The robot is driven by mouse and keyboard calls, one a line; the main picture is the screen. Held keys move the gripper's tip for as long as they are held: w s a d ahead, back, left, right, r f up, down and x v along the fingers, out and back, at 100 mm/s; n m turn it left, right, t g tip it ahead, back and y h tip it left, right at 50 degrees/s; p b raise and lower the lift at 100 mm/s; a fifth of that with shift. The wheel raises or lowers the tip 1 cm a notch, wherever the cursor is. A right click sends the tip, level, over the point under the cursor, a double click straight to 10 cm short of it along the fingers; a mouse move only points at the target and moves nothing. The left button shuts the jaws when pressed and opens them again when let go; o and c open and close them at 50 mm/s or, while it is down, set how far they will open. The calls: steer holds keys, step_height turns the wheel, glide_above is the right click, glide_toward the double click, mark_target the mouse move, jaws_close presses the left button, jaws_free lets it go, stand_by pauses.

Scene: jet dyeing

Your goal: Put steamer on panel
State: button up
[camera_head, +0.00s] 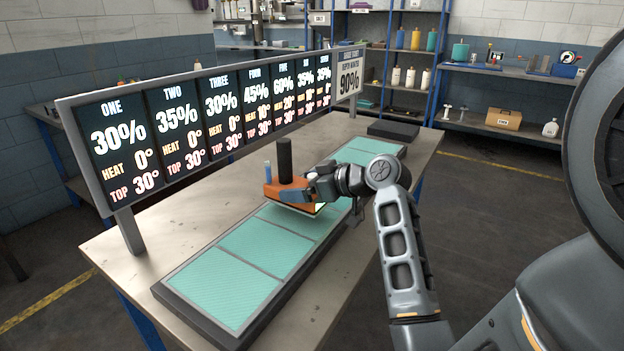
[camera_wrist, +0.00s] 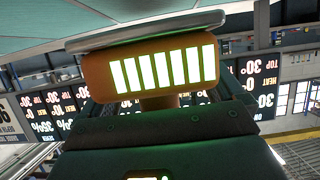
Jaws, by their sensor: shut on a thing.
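An orange steamer (camera_head: 284,193) with a dark upright cylinder and a small blue part on top is held over the long panel (camera_head: 232,284). The panel has several teal sections with grey borders and lies on the table. My gripper (camera_head: 318,187) is shut on the steamer from its right side. In the wrist view the steamer (camera_wrist: 98,76) shows a row of lit white-green bars and a pale flat plate. The steamer's underside is close to the panel's middle sections; I cannot tell whether it touches. The fingertips are partly hidden.
A long display board (camera_head: 200,125) with numbers stands along the table's back edge. A dark flat block (camera_head: 393,130) sits at the table's far end. Bare tabletop (camera_head: 150,247) shows beside the panel. Shelves with bottles stand behind.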

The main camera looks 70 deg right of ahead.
steer(key=shift+f, duration=1.8)
steer(key=o, duration=1.7)
steer(key=shift+f, duration=0.2)
steer(key=shift+r, duration=0.15)
steer(key=shift+s, duration=0.35)
steer(key=v, duration=1.1)
steer(key=shift+s+a+b, duration=0.1)
steer(key=shift+s+b, duration=0.05)
steer(key=shift+b, duration=0.15)
